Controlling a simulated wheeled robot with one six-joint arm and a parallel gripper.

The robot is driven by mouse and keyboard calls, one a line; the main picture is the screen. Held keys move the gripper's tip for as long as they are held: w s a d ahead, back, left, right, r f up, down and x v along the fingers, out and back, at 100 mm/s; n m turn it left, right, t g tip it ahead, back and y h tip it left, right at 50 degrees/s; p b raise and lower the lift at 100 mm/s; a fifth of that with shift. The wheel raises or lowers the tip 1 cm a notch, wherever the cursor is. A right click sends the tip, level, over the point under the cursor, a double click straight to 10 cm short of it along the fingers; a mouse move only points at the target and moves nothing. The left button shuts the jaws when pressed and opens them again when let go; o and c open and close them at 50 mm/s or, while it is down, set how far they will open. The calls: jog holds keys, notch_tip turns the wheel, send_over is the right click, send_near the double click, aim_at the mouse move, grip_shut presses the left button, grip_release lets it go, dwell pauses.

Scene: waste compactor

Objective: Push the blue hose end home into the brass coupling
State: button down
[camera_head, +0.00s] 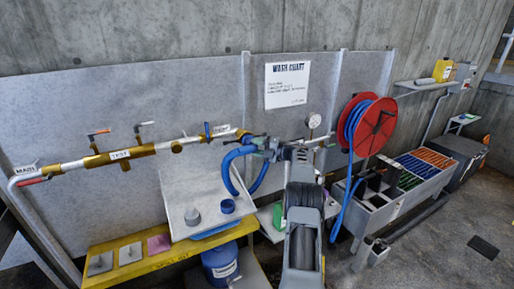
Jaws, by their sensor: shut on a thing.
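A pipe with brass fittings runs along the grey wall panel. At its right end is the brass coupling (243,134), just left of my gripper. My gripper (262,143) is shut on the blue hose (231,163) close to the coupling. The hose curves left and down from there, and another length (261,177) hangs just below my gripper. The hose end is small and partly hidden by my gripper. I cannot tell whether it touches the coupling or how deep it sits.
A yellow bench (105,283) is at lower left. A red hose reel (374,122), a gauge (313,121) and bins (425,162) are to the right. A sign (287,85) hangs above.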

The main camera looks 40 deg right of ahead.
jog(key=shift+w+r+p, duration=0.15)
jog(key=shift+w+p, duration=0.65)
jog(key=shift+p, duration=0.2)
jog(key=shift+w+r, duration=0.1)
jog(key=shift+r, duration=0.05)
dwell(0.5)
jog(key=c, duration=0.9)
grip_release()
jog(key=shift+o, duration=1.4)
jog(key=shift+w, duration=0.2)
jog(key=shift+o, duration=0.8)
jog(key=shift+s+d+f, duration=0.1)
jog(key=shift+f, duration=0.2)
jog(key=shift+o, duration=1)
